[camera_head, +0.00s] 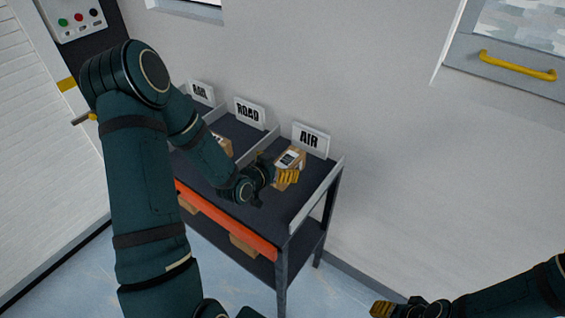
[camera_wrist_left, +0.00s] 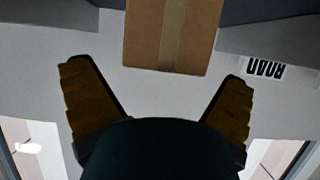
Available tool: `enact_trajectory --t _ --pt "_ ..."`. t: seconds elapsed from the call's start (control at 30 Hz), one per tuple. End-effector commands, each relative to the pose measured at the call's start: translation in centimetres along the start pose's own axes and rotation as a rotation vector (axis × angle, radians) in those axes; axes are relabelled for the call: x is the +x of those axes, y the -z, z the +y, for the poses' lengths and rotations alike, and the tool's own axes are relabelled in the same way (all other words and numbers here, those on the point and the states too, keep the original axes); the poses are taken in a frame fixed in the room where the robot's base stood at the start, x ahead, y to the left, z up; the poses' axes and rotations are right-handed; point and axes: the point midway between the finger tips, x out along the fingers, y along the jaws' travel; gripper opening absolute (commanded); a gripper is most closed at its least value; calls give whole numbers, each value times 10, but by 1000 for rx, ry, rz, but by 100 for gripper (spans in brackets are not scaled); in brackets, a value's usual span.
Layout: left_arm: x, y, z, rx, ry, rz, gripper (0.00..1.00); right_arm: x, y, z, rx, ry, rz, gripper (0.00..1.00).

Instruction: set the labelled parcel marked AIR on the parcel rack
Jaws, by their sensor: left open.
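The parcel rack (camera_head: 318,186) is a dark table with low grey dividers and sign plates reading ROAD (camera_head: 249,112) and AIR (camera_head: 311,139); the leftmost sign is hard to read. A brown parcel (camera_head: 290,158) with a white label on top is in the bay before the AIR sign; its label is too small to read. My left gripper (camera_head: 286,177) is at that parcel's near side, fingers open. In the left wrist view a taped brown parcel (camera_wrist_left: 172,35) shows ahead of the open fingers, with space on both sides. My right gripper (camera_head: 383,309) is at the bottom edge.
Another parcel (camera_head: 222,147) stands in the ROAD bay, partly behind my left arm. An orange strip (camera_head: 228,228) runs along the rack's front, with brown boxes (camera_head: 244,245) below. A plain wall is behind; floor is free right of the rack.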

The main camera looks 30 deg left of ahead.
Motion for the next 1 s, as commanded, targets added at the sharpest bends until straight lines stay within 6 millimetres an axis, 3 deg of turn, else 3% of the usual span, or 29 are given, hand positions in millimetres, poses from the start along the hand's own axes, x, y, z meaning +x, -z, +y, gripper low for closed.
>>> enact_trajectory --t 0.2,0.43,0.63,1.0 --pt "-49 1 -1 -1 4 0 99 -4 2 -1 1 0 3 47" --pt "-86 1 -1 -1 3 0 99 -6 3 -2 2 -1 6 47" --pt "-99 0 0 -1 2 1 99 -6 3 -2 2 -1 7 47" --pt "-100 0 0 -1 1 0 99 -6 3 -2 2 -1 7 47"
